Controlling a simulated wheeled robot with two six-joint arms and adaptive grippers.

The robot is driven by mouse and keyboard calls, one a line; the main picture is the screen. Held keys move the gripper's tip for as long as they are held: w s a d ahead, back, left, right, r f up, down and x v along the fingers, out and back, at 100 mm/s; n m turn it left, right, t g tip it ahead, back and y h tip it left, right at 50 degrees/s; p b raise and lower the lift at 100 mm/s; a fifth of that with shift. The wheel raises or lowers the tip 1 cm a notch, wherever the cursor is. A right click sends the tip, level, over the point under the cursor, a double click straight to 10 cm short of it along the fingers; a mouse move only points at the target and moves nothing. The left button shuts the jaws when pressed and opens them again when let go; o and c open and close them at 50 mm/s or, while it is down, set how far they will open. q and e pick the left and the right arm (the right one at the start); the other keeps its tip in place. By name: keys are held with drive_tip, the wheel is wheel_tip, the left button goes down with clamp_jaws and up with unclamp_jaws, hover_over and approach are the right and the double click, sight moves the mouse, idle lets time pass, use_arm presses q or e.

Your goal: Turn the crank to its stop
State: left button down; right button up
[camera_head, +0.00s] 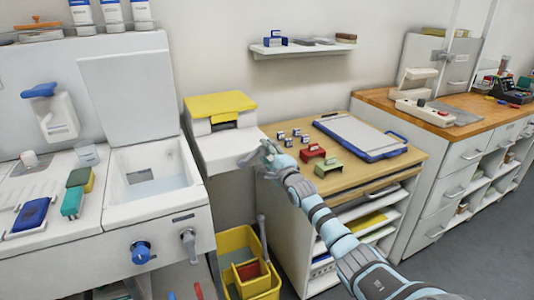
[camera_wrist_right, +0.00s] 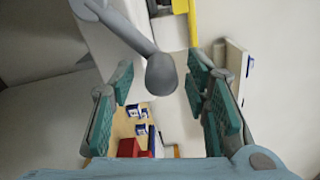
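The crank is on the white machine with the yellow lid (camera_head: 222,105). In the right wrist view its grey arm (camera_wrist_right: 125,25) runs down from the upper left to a rounded grey knob (camera_wrist_right: 161,73). My right gripper (camera_head: 260,155) is at the machine's right side and hides most of the crank in the head view. In the right wrist view its teal-padded fingers (camera_wrist_right: 160,88) are spread, with the knob between them and gaps on both sides. I see no contact with the knob. My left gripper is not in view.
A wooden-topped cabinet with a clipboard (camera_head: 362,136), a red block (camera_head: 312,152) and a green block (camera_head: 328,168) stands right of the machine. A white basin unit (camera_head: 160,215) is to the left. A yellow bin (camera_head: 236,243) stands below.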

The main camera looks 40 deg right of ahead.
drive_tip(key=shift+s+a, duration=0.15)
drive_tip(key=shift+s, duration=0.1)
drive_tip(key=v, duration=0.7)
idle(0.8)
